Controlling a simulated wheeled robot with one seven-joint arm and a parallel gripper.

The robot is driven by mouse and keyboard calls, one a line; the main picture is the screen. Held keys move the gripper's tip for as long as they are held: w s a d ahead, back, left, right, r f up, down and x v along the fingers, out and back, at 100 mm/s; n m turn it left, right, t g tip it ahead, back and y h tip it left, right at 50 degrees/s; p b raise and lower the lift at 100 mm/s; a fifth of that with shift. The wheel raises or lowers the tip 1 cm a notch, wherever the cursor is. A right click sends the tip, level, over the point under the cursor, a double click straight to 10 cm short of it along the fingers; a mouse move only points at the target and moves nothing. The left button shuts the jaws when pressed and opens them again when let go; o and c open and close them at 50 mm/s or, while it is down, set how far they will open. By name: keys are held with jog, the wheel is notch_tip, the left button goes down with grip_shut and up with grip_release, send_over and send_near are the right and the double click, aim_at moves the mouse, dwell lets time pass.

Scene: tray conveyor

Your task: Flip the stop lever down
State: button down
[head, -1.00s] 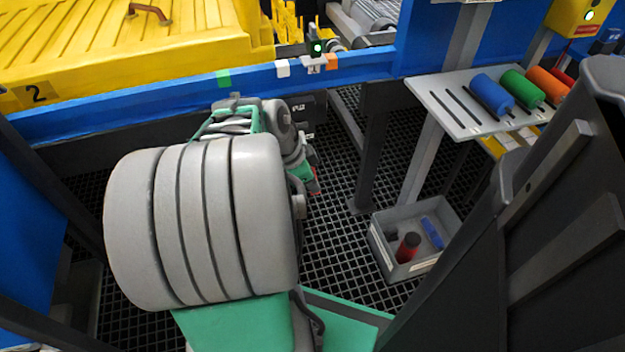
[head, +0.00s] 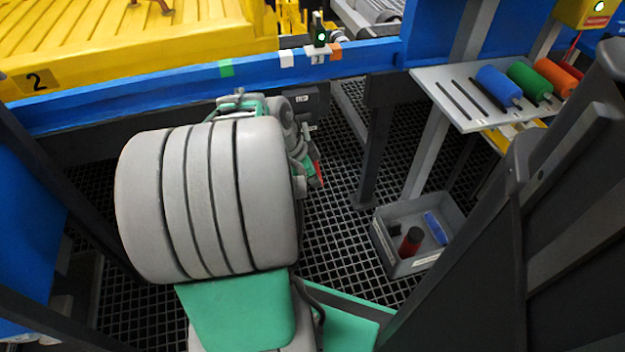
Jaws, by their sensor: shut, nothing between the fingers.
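A small dark upright piece with a lit green spot (head: 319,35) stands at the blue conveyor rail (head: 160,88), between a white and an orange mark. It may be the stop lever, but it is too small to tell its shape or position surely. My gripper (head: 316,174) shows only in part beyond my large grey arm joint, low in front of the rail, with a red tip. It is shut and empty, below the green-lit piece and apart from it. Most of the hand is hidden by my own arm.
A yellow ribbed tray (head: 130,45) with a red-brown handle lies behind the rail. A slotted shelf (head: 455,100) holds blue, green and orange rollers at the right. A grey bin (head: 405,262) with a few items stands on the grating. Dark posts stand below the rail.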

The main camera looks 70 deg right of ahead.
jog(key=s+a+r+p, duration=0.2)
jog(key=a+r+p, duration=0.4)
jog(key=a, duration=0.5)
notch_tip(320, 180, up, 2)
jog(key=shift+s+r, duration=0.1)
jog(key=shift+s, duration=0.05)
